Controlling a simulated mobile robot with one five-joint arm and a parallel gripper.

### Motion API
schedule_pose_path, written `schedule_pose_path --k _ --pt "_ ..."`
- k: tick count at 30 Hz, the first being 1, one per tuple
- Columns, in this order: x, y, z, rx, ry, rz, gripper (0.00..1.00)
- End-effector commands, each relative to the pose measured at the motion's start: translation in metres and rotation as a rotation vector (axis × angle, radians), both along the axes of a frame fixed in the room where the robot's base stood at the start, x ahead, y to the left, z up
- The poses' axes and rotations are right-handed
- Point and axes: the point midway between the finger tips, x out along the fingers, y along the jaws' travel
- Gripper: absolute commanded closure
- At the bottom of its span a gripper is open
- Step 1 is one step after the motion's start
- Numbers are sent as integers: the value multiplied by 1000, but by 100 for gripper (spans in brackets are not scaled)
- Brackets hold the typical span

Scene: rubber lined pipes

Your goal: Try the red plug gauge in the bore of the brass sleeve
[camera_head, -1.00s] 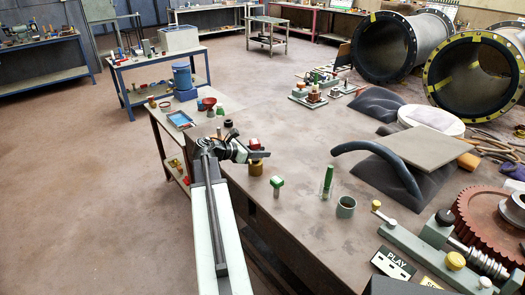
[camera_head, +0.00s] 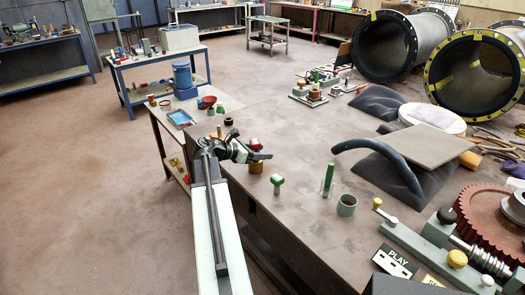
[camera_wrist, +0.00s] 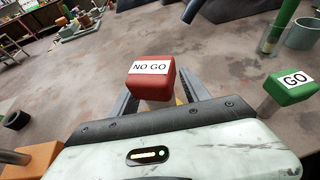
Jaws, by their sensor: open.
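The red plug gauge (camera_head: 254,142) stands upright with a block-shaped head; the wrist view shows its NO GO label on the red head (camera_wrist: 151,80). The brass sleeve (camera_head: 256,168) is on the bench directly below it. Whether the gauge's lower end is in the bore is hidden by my gripper. My gripper (camera_head: 262,156) is open at the gauge, just above the sleeve. In the wrist view its two fingers lie on either side of the red head, with gaps showing.
A green GO gauge (camera_wrist: 291,86) stands close on the right, also in the head view (camera_head: 277,182). Farther right are a green rod (camera_head: 328,176) and a grey cup (camera_head: 347,205). A small black ring (camera_head: 228,122) lies behind. Bare bench lies beyond the gripper.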

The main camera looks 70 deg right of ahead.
Motion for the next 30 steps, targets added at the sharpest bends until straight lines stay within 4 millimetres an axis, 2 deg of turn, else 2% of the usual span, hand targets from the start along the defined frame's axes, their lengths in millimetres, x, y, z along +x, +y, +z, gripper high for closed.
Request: schedule_pose_path --k 4,13,18,26,29,30 --pt "7 9 7 0 0 2 45" --pt "39 49 29 0 0 1 45" --pt "45 56 30 0 0 1 45" --pt "46 56 30 0 0 2 45" --pt "64 64 31 0 0 32 45" --pt "81 71 33 0 1 60 45"
